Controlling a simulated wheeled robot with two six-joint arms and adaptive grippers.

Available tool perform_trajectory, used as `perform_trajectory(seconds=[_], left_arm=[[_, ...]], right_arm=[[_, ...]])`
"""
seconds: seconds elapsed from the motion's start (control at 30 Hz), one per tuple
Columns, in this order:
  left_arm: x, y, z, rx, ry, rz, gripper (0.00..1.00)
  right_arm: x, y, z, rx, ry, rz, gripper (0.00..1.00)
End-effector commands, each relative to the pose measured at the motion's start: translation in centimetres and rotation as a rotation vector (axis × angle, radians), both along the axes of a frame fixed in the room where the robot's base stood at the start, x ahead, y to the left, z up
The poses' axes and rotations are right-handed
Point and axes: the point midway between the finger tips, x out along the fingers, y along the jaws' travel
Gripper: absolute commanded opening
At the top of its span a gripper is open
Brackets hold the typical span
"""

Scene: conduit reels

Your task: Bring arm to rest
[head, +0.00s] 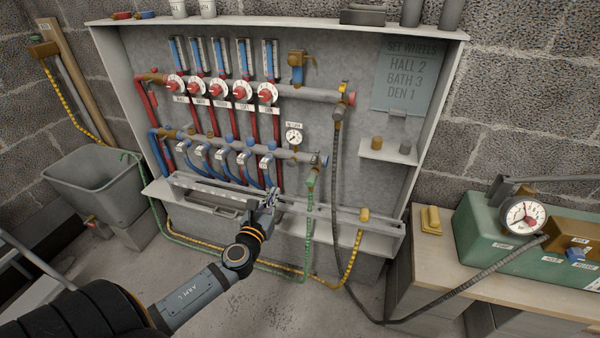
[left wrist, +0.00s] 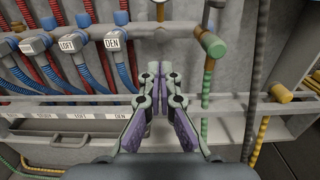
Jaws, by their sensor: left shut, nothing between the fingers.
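My left arm (head: 195,298) reaches in from the lower left. Its gripper (head: 268,200) is in front of the manifold cabinet's lower ledge, near the right end of the row of blue valves. In the left wrist view the gripper's fingers (left wrist: 160,78) are together, with nothing held between them. My right gripper is not in view.
The open cabinet (head: 360,90) holds red and blue pipes, dials (head: 242,90) and a gauge (head: 294,137). Green and yellow hoses hang below the ledge. A grey tub (head: 95,185) stands left. A bench (head: 430,262) at right carries a green box (head: 480,235). Bare floor lies in front.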

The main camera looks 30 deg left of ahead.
Motion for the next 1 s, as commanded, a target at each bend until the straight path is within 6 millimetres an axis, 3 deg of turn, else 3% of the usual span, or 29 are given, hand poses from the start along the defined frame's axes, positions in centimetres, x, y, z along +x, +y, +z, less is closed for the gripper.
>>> perform_trajectory(seconds=[0.17, 0.23, 0.33, 0.4, 0.53, 0.7, 0.9, 0.93, 1.0], left_arm=[[-0.1, 0.0, -0.1, -0.016, 0.0, 0.004, 0.0], [-0.7, 0.2, -1.0, -0.134, 0.002, 0.039, 0.0], [-3.4, 0.6, -4.9, -0.591, 0.003, 0.192, 0.0], [-6.7, 0.0, -9.2, -1.044, -0.003, 0.39, 0.0], [-12.5, -3.4, -15.6, -1.686, -0.033, 0.778, 0.0], [-18.4, -9.3, -19.8, -2.173, -0.08, 1.24, 0.0], [-23.8, -16.6, -21.0, -2.494, -0.137, 1.798, 0.0], [-23.5, -16.0, -20.4, -2.475, -0.147, 1.785, 0.0], [-23.6, -15.3, -21.1, -2.453, -0.168, 1.791, 0.0]], right_arm=[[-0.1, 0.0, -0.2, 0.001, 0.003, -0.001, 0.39], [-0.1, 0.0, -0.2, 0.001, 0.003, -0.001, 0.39], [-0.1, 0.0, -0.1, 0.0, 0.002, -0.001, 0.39], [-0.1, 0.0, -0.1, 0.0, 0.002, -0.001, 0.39], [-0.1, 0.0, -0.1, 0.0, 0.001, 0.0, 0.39], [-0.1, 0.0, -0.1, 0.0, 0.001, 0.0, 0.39], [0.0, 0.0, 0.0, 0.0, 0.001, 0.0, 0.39], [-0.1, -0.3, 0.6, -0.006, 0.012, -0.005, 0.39], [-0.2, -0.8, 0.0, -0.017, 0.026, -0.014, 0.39]])
